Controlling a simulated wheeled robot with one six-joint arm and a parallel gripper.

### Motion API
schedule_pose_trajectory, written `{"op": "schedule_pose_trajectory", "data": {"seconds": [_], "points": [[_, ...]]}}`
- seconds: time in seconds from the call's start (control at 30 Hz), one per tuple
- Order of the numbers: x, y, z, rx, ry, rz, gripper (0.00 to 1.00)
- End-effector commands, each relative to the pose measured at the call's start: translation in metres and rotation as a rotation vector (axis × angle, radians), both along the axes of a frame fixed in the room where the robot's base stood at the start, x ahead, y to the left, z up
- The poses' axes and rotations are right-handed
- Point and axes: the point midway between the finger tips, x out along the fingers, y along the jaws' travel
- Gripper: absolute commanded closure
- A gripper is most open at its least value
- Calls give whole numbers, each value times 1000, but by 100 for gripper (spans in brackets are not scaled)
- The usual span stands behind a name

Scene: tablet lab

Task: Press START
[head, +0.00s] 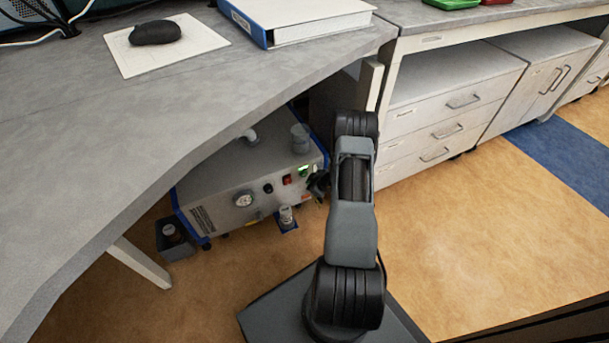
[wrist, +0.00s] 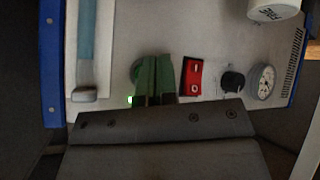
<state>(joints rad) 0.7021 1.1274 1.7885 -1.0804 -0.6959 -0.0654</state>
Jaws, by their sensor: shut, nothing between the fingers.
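A grey box-shaped machine (head: 250,170) with blue edges stands on the floor under the bench. Its front panel carries a red switch (head: 287,180), which also shows in the wrist view (wrist: 191,77). A small green light (wrist: 130,99) glows close by. My gripper (head: 318,184) is at the right end of the panel. No START lettering is readable.
The panel also has a black knob (wrist: 233,81) and a round gauge (wrist: 263,81). The bench top (head: 90,130) overhangs the machine. White drawers (head: 440,130) stand to the right. Open floor (head: 490,230) lies right of my arm.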

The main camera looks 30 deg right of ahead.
Motion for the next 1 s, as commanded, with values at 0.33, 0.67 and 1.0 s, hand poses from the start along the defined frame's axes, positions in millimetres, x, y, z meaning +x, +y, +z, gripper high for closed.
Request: {"op": "schedule_pose_trajectory", "data": {"seconds": [0.33, 0.67, 1.0], "points": [[-33, 4, 1, 0, 1, -1, 100], [-41, 6, 1, -1, -1, 0, 100], [-41, 5, 0, -1, -1, 0, 100]]}}
